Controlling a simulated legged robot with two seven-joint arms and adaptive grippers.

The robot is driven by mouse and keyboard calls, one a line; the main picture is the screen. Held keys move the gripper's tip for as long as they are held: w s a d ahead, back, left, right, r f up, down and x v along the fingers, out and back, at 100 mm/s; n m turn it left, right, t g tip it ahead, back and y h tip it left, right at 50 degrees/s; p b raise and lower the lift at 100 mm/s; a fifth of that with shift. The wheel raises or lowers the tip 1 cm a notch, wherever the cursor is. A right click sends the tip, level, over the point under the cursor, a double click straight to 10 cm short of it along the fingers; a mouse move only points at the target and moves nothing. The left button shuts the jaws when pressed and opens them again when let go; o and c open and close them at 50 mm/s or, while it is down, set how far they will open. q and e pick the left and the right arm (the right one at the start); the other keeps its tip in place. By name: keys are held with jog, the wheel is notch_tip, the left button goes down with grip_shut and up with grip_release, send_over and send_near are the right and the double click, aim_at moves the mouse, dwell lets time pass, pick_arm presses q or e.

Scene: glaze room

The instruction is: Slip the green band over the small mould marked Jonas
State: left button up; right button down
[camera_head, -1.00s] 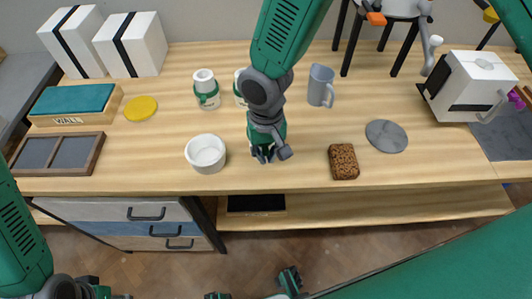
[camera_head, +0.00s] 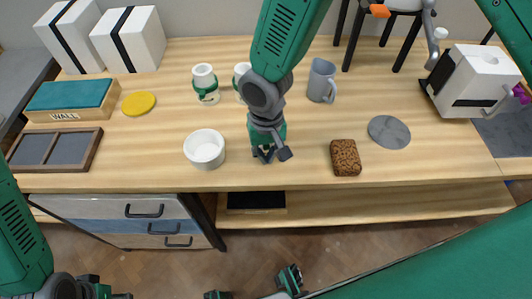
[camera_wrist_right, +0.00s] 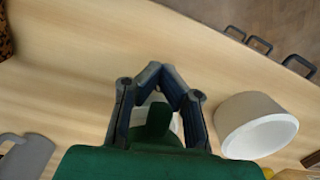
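A white mould (camera_head: 204,72) with a green band (camera_head: 207,90) around its lower part stands at the back of the table. A second white mould (camera_head: 240,72) stands right of it, mostly hidden behind my right arm. No name is readable on either. My right gripper (camera_head: 265,156) points down over the table's front part, right of the white bowl. In the wrist view its fingertips (camera_wrist_right: 161,70) meet or nearly meet, with no band clearly seen between them. A white round thing shows partly behind the gripper. My left gripper (camera_head: 95,287) is at the bottom left, cut off.
The white bowl (camera_head: 204,150) is close left of my right gripper. A brown sponge-like block (camera_head: 345,158), grey disc (camera_head: 389,132) and grey mug (camera_head: 321,82) are to the right. A yellow disc (camera_head: 138,104) and teal-topped box (camera_head: 70,95) are left.

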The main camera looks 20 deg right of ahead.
jog(key=c, duration=1.8)
grip_release()
jog(key=shift+r, duration=0.1)
jog(key=shift+r+p, duration=4.1)
jog(key=shift+r, duration=0.35)
